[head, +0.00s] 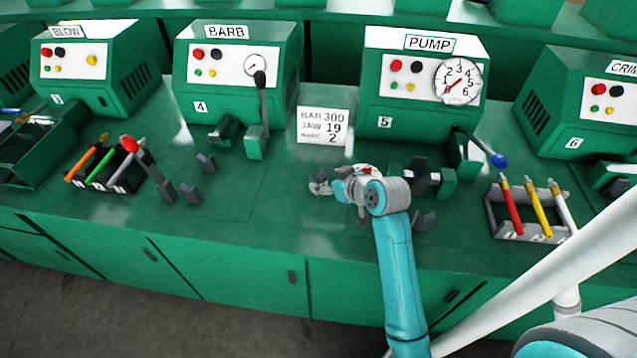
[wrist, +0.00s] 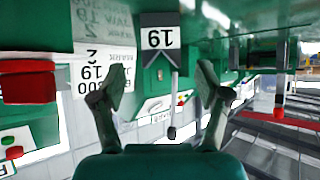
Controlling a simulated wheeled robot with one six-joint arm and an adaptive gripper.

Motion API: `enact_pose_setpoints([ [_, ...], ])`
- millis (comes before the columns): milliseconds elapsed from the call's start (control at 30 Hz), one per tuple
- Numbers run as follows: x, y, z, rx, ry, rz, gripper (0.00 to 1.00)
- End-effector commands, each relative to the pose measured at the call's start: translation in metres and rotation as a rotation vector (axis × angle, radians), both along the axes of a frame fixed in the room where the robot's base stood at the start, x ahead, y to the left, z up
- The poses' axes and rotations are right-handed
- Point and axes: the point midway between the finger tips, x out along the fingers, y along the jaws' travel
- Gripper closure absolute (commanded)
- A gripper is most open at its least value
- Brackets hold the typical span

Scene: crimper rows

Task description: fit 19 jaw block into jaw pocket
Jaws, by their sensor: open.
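A dark grey block with a white label reading 19 (wrist: 160,38), the jaw block, shows in the wrist view just beyond my open fingertips, centred between them. My gripper (wrist: 163,80) is open and empty, with a finger on either side. In the head view my gripper (head: 322,186) is over the bench in front of station 5, below the sign, and the wrist hides part of the bench there. I cannot pick out the 19 block in the head view. A green fixture (head: 444,184) with dark parts stands right of my wrist; I cannot tell whether the jaw pocket is in it.
A sign (head: 323,127) reads BAR 300, JAW 19, MARK 2. The PUMP machine (head: 420,90) stands behind, with a blue-knobbed lever (head: 482,147). Dark blocks stand near my wrist (head: 424,220) and at station 4 (head: 190,194). A tool tray (head: 528,230) is at right.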

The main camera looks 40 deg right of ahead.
Motion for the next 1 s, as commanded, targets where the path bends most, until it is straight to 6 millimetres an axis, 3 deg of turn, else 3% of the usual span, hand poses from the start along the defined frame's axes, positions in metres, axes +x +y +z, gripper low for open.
enact_pose_setpoints([
  [233,0.027,-0.002,-0.019,0.002,0.001,0.000,0.25],
  [567,0.032,-0.003,-0.023,0.001,0.001,-0.001,0.25],
  [867,0.031,-0.003,-0.022,0.000,0.001,0.000,1.00],
  [1000,0.032,-0.003,-0.021,0.000,-0.001,0.000,1.00],
])
